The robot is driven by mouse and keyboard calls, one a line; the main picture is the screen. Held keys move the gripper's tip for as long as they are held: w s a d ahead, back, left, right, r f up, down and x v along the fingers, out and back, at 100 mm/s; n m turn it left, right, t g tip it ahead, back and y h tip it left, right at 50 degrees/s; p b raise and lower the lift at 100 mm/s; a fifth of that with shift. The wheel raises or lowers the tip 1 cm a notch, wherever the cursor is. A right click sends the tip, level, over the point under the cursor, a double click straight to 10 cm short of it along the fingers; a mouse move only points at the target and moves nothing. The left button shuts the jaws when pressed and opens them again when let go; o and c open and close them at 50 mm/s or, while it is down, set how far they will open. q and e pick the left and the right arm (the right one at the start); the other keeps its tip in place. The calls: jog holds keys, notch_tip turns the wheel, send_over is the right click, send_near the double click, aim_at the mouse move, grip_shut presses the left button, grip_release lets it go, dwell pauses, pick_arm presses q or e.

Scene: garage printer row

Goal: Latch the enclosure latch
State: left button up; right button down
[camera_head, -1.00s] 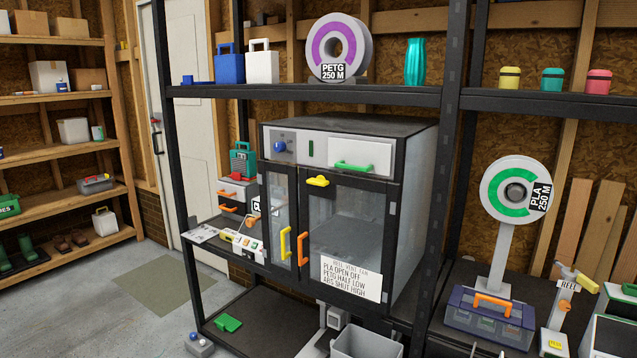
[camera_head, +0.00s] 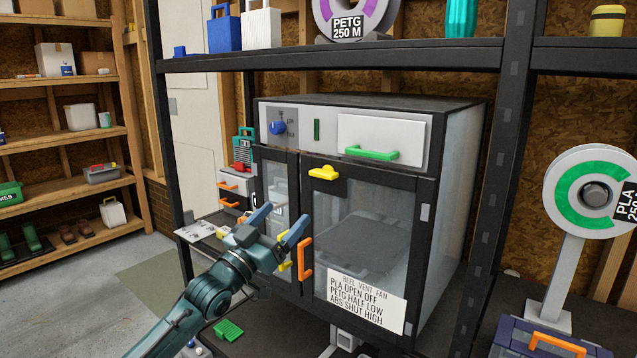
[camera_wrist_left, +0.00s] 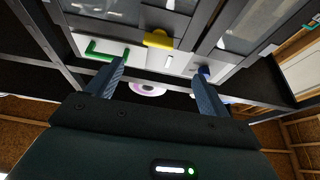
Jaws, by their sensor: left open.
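The yellow enclosure latch (camera_head: 322,172) sits on the top frame of the printer enclosure's doors, near the seam between the two. It also shows in the left wrist view (camera_wrist_left: 158,39), which sees the front upside down. The right glass door (camera_head: 365,225) with its orange handle (camera_head: 305,260) looks closed, as does the narrower left door (camera_head: 278,180). My left gripper (camera_head: 280,222) is open and empty in front of the doors, below and left of the latch. In the wrist view the latch lies ahead, between the spread fingers. My right gripper is not in view.
Above the doors are a blue knob (camera_head: 278,128) and a drawer with a green handle (camera_head: 372,153). A shelf (camera_head: 400,57) with a PETG spool runs above the enclosure. A black post (camera_head: 490,200) stands to its right. A label card (camera_head: 366,300) hangs on the right door.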

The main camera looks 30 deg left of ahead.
pick_arm(q)
jog(key=p, duration=0.2)
send_near(329, 172)
jog(key=x, duration=0.5)
jog(key=shift+w+a+r, duration=0.25)
jog(key=shift+w+a, duration=0.25)
jog(key=shift+w, duration=0.35)
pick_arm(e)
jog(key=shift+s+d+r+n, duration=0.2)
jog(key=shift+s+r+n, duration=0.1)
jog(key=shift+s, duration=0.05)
pick_arm(q)
jog(key=c, duration=1)
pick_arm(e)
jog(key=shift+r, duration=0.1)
